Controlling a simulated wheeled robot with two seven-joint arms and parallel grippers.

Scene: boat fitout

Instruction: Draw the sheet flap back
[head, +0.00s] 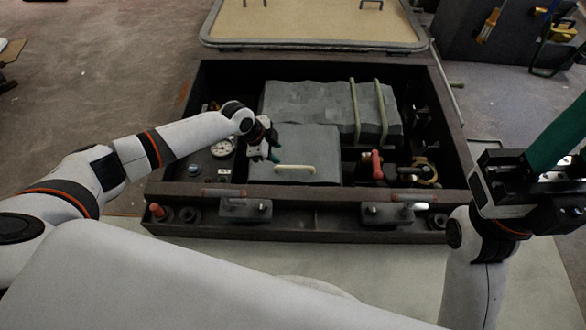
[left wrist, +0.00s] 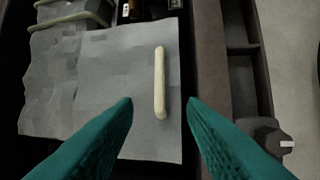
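The grey sheet flap (head: 312,142) lies flat at the front of the dark open box, with a cream bar handle (head: 295,169) near its front edge. In the left wrist view the flap (left wrist: 110,85) lies below, and its handle (left wrist: 160,82) shows between and beyond my fingertips. My left gripper (head: 270,156) is over the flap's left part, open and empty, apart from the handle. Its teal fingers are spread in the left wrist view (left wrist: 161,100). My right gripper (head: 555,140) is raised at the far right, outside the box; its finger gap is unclear.
A larger grey sheet (head: 310,102) lies behind under two cream straps (head: 355,110). A gauge (head: 222,148) is left of the flap; a red-handled valve (head: 376,165) is right. The box's front rim (head: 320,195) carries latches. A tan lid (head: 310,22) is behind.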

